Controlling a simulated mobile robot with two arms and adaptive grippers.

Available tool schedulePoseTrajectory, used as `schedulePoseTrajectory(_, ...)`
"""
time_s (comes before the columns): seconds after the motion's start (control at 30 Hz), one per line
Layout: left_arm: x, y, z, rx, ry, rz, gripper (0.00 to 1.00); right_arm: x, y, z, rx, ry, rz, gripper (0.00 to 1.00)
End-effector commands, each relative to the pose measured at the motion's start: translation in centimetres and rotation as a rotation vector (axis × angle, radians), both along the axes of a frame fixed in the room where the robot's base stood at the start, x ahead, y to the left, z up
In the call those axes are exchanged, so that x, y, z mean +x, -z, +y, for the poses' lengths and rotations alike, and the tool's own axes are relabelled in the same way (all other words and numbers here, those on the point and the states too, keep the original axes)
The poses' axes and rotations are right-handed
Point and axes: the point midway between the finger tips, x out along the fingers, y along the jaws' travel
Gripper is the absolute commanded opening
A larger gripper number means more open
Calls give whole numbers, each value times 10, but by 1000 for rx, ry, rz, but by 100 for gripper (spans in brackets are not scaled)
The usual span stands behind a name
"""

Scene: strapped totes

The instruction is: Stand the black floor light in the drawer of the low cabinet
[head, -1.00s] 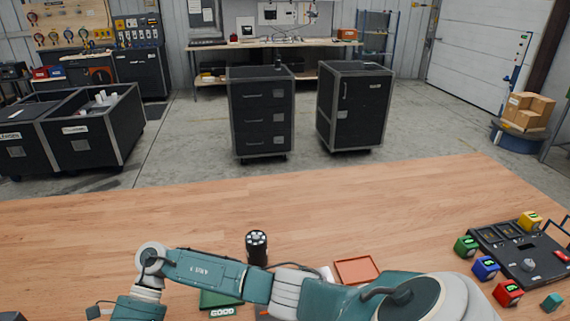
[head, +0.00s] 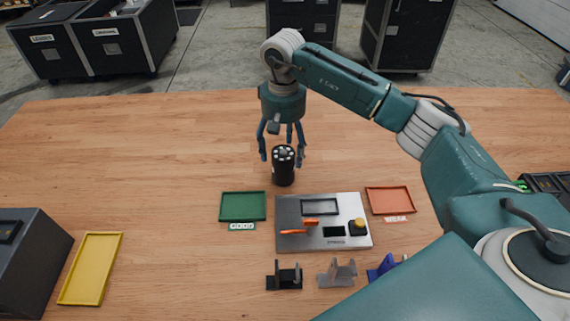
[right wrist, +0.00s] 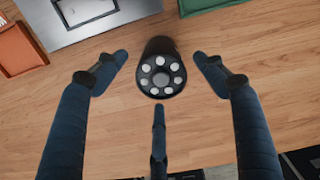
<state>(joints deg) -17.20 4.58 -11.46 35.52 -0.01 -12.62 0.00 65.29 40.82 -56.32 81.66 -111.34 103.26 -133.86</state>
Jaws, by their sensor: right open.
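The black floor light (head: 283,172) stands upright on the wooden table, its ring of pale lamps facing up. My right gripper (head: 282,153) points down over it, open, with its fingers spread around the light's top. In the right wrist view the light (right wrist: 160,74) shows between the open fingers, with gaps on each side; I see no firm contact. A dark low box (head: 35,255) at the table's left edge may be the low cabinet; it is cut off by the frame and no open drawer shows. My left gripper is out of view.
In front of the light lie a green tray (head: 223,207), a grey test plate (head: 287,241), a red tray (head: 411,201) and small holders (head: 284,285). A yellow tray (head: 66,298) lies at the left. The table's left middle is clear.

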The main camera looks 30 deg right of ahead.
Motion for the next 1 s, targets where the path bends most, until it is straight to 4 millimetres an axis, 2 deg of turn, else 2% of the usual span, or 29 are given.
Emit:
schedulePoseTrajectory(0.17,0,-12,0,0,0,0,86,-1,14,1,2,1,5,71)
schedulePoseTrajectory(0.27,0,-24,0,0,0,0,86,-2,29,2,2,1,6,71)
schedulePoseTrajectory(0.4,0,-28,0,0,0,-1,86,-1,48,2,2,1,1,71)
schedulePoseTrajectory(0.7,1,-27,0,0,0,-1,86,0,55,2,2,1,0,71)
schedulePoseTrajectory(1.0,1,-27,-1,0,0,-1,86,0,55,2,3,2,-1,11)
